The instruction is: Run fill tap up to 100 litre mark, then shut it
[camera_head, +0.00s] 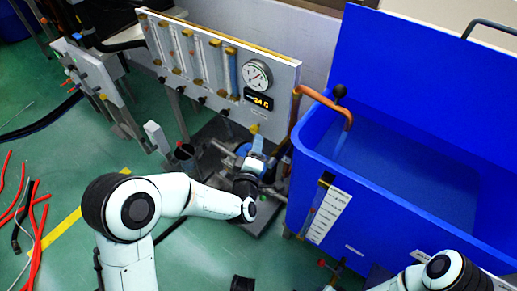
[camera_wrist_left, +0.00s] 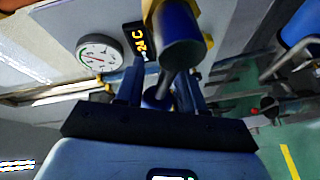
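The blue tank (camera_head: 390,215) stands at the right with its inside showing blue. My left gripper (camera_head: 252,162) is below the gauge panel, left of the tank. In the left wrist view its fingers (camera_wrist_left: 160,88) are apart, with a blue round part (camera_wrist_left: 157,98) between or behind them; contact is unclear. My right gripper is out of view.
The gauge panel (camera_head: 290,75) carries several tubes, a dial (camera_head: 257,74) and an orange display (camera_head: 259,100). A yellow fitting with a dark blue cylinder (camera_wrist_left: 181,40) is close ahead in the wrist view. Red cables (camera_head: 38,225) lie on the green floor at left.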

